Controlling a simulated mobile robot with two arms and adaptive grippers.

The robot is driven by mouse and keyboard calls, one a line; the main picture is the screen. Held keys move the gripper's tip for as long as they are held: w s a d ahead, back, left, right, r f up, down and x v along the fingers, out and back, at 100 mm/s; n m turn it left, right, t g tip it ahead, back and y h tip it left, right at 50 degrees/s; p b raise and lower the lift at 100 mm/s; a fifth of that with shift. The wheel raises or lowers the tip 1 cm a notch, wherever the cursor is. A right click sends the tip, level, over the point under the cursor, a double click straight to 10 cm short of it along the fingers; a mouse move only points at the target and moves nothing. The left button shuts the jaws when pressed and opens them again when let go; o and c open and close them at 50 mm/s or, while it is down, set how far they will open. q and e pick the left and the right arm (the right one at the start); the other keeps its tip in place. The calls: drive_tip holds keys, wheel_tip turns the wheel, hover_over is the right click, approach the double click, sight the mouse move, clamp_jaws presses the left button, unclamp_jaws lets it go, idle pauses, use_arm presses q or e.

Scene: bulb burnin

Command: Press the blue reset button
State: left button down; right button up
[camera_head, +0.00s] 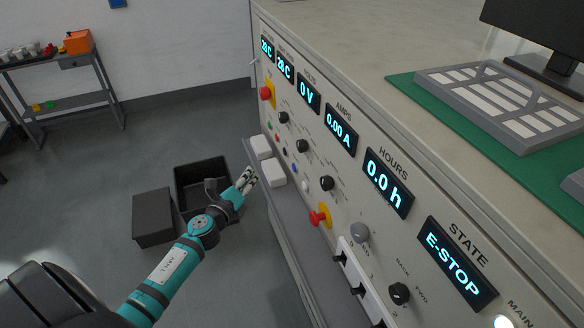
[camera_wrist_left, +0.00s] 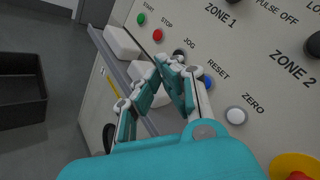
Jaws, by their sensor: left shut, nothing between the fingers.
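The blue reset button (camera_head: 293,169) is on the sloping front panel of the grey console in the head view. My left gripper (camera_head: 246,178) is shut and empty in front of the panel, left of the button in the head view. Its closed fingertips also show in the left wrist view (camera_wrist_left: 168,62), apparently short of the panel; I cannot tell the exact gap. My right gripper is not in view.
Near the button are a white zero button (camera_wrist_left: 236,115), a black jog button (camera_wrist_left: 180,54), a red stop button (camera_wrist_left: 157,35) and a red-and-yellow emergency stop (camera_head: 319,216). White blocks (camera_head: 273,173) lie on the ledge below. The state display (camera_head: 455,262) reads E-STOP. A black bin (camera_head: 190,170) stands on the floor.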

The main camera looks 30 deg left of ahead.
sight(295, 168)
use_arm(q)
drive_tip(key=w+d, duration=0.2)
drive_tip(key=w, duration=0.1)
drive_tip(key=w+d, duration=0.3)
drive_tip(key=shift+w+d, duration=0.3)
drive_tip(key=shift+d, duration=0.05)
idle(1.0)
drive_tip(key=shift+w+d, duration=0.1)
drive_tip(key=shift+w, duration=0.05)
idle(0.6)
drive_tip(key=shift+w+d, duration=0.2)
